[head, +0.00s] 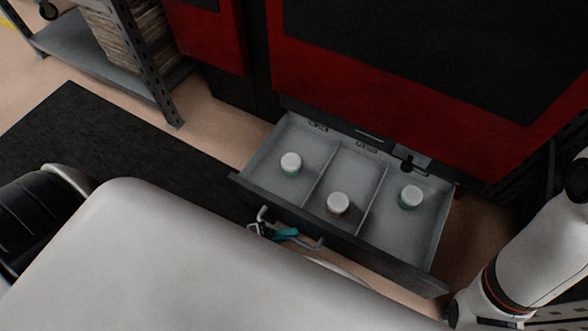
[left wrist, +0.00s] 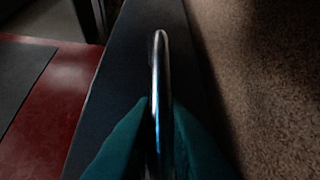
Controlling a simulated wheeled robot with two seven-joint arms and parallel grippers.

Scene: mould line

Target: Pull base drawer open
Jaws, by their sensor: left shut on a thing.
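The base drawer (head: 340,229) stands pulled out from the foot of a red and black machine. It has three grey compartments, each with one white-capped jar: a left jar (head: 291,164), a middle jar (head: 337,204) and a right jar (head: 411,197). A metal bar handle (head: 316,246) is on its dark front. My left gripper (head: 285,234), with teal fingers, is at the handle; most of it is hidden behind my white body. In the left wrist view the teal fingers (left wrist: 158,125) are on both sides of the handle (left wrist: 160,65), shut on it. My right gripper is not visible.
The red and black machine (head: 420,105) rises behind the drawer. A grey metal shelf rack (head: 150,75) with stacked material stands at the upper left. A black mat (head: 110,135) lies on the floor left of the drawer. My other arm is at the right edge.

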